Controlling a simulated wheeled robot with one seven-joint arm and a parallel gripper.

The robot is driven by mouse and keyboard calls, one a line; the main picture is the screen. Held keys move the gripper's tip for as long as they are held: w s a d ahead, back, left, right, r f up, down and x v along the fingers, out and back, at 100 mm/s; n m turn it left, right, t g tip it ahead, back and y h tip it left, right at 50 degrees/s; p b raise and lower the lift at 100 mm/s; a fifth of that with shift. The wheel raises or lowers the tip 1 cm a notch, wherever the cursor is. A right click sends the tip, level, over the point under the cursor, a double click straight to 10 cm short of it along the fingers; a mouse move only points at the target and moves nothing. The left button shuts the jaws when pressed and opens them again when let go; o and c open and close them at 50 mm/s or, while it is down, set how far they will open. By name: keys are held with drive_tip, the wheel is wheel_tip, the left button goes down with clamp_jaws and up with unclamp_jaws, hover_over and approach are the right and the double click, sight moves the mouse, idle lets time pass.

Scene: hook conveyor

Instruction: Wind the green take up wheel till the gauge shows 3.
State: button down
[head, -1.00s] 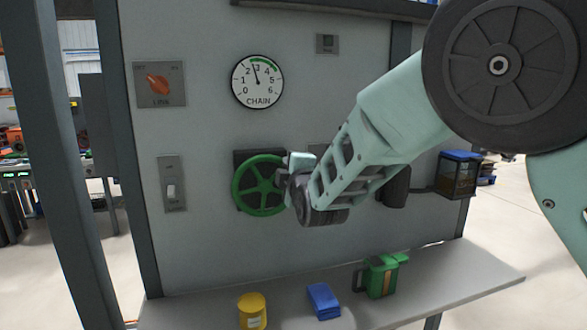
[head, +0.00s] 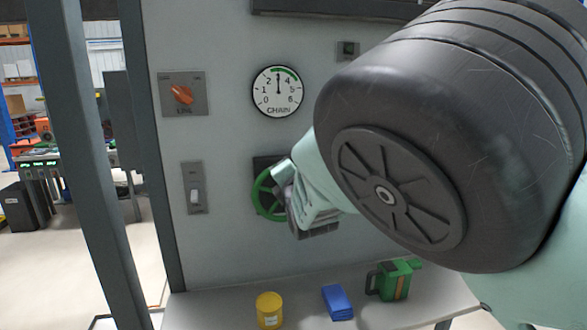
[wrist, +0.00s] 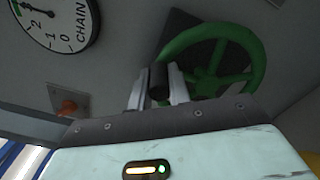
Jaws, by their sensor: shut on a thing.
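The green take up wheel (head: 259,196) is mounted on the grey panel, its right part hidden behind my gripper (head: 288,183) in the head view. In the wrist view the wheel (wrist: 252,84) shows its green rim and spokes. There my gripper (wrist: 158,88) is shut on a dark handle (wrist: 159,80) at the wheel's rim. The round white CHAIN gauge (head: 277,92) is above the wheel. Its needle points straight up, at about 3, between the 2 and the 4, at the start of a green arc.
A shelf below bears a yellow tub (head: 269,312), a blue block (head: 337,302) and a green can (head: 393,281). My arm hides much of the panel's right side.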

drive_tip(key=shift+a, duration=0.15)
idle(0.4)
drive_tip(key=c, duration=1.3)
unclamp_jaws()
